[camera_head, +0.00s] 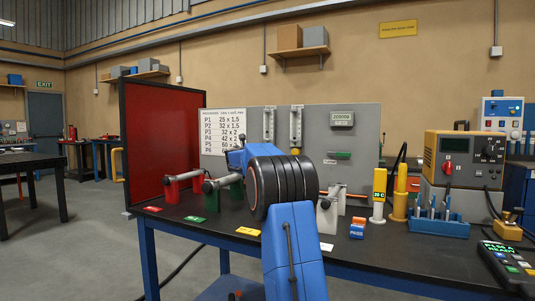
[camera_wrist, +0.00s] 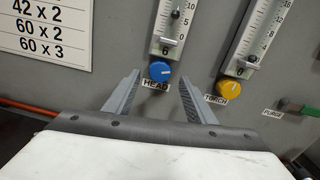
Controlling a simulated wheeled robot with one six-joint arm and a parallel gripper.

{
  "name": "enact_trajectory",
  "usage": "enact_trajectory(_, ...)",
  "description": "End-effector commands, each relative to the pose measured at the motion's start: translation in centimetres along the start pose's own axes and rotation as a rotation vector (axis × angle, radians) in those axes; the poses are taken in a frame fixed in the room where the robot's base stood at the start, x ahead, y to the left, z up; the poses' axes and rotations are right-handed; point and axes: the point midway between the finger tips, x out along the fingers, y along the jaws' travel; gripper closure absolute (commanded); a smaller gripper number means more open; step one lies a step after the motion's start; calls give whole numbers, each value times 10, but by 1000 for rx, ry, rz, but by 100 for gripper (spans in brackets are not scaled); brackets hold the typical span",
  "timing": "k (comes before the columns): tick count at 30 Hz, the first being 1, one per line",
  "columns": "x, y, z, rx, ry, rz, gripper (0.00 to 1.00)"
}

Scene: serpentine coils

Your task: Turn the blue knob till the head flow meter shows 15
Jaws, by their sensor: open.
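The blue knob (camera_wrist: 160,71) sits under the head flow meter (camera_wrist: 171,24) on the grey panel, with the HEAD label just below it. The meter's scale is cut off at the top; a dark float shows near its upper visible part, too small to read exactly. My gripper (camera_wrist: 160,78) is open and empty, one finger at the lower left of the knob and one at the lower right. The distance to the knob is unclear. In the head view the head flow meter (camera_head: 269,124) shows above my arm; the knob and my gripper are hidden behind my arm.
The yellow torch knob (camera_wrist: 229,89) and its flow meter (camera_wrist: 257,38) are close on the right. A green purge lever (camera_head: 341,155) is further right. On the bench (camera_head: 400,249) stand clamp stands, yellow cylinders (camera_head: 380,190) and a blue rack (camera_head: 438,226).

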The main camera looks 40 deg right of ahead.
Motion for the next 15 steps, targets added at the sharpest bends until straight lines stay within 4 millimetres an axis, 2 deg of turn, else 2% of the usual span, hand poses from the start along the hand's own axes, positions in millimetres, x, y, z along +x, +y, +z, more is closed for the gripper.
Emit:
enact_trajectory(1,10,-1,0,0,0,-2,50)
enact_trajectory(6,31,0,0,0,-1,-1,50)
enact_trajectory(15,44,0,0,1,-1,0,50)
